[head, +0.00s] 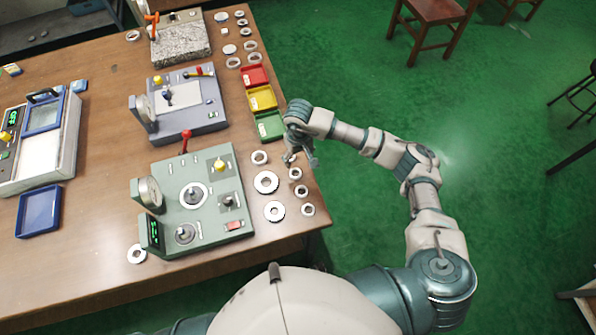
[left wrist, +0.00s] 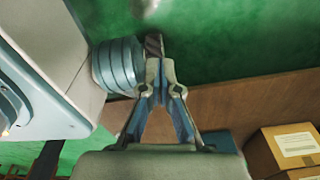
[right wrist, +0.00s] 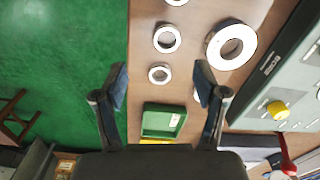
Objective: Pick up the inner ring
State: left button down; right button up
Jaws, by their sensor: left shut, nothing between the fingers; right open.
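Several metal rings lie flat at the near right corner of the table. The smaller rings, the inner-ring candidates, stand in a row near the right edge: one ring (head: 295,173) closest to my right gripper (head: 299,159), then a second (head: 301,191) and a third (head: 308,209). Which one is meant cannot be told. In the right wrist view my open, empty right gripper (right wrist: 161,68) frames the closest small ring (right wrist: 151,75) between its fingertips, apart from it. My left gripper (left wrist: 161,75) shows only in the left wrist view, shut and empty, away from the rings.
Larger rings (head: 265,182) lie left of the row. A green control box (head: 168,215) with levers stands beside them. Green (head: 269,126), yellow and red bins line the table edge beyond. Open floor (head: 480,150) lies right of the table. Cardboard boxes (left wrist: 285,148) show in the left wrist view.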

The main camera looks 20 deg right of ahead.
aim_at(294, 175)
jog(key=f, duration=0.3)
jog(key=shift+w+a+f, duration=0.2)
jog(key=shift+a, duration=0.15)
jog(key=shift+s+a+f, duration=0.15)
jog(key=shift+a+f, duration=0.3)
jog(key=shift+a, duration=0.1)
notch_tip(294, 175, down, 2)
jog(key=shift+s+a+f+p, duration=0.1)
jog(key=shift+f+p, duration=0.05)
jog(key=shift+p, duration=0.35)
jog(key=shift+d+f, duration=0.2)
jog(key=shift+f, duration=0.4)
jog(key=shift+d+f, duration=0.15)
jog(key=shift+f, duration=0.4)
jog(key=shift+d+f, duration=0.25)
jog(key=shift+d, duration=0.2)
jog(key=shift+a, duration=0.45)
jog(key=c, duration=1.1)
pick_arm(q)
jog(key=shift+s+a+f, duration=0.1)
jog(key=shift+s+a, duration=0.3)
jog(key=shift+s, duration=0.25)
jog(key=shift+s+a, duration=0.4)
jog(key=shift+s, duration=0.2)
pick_arm(e)
jog(key=shift+a+r, duration=0.1)
jog(key=shift+a, duration=0.1)
jog(key=shift+c, duration=0.8)
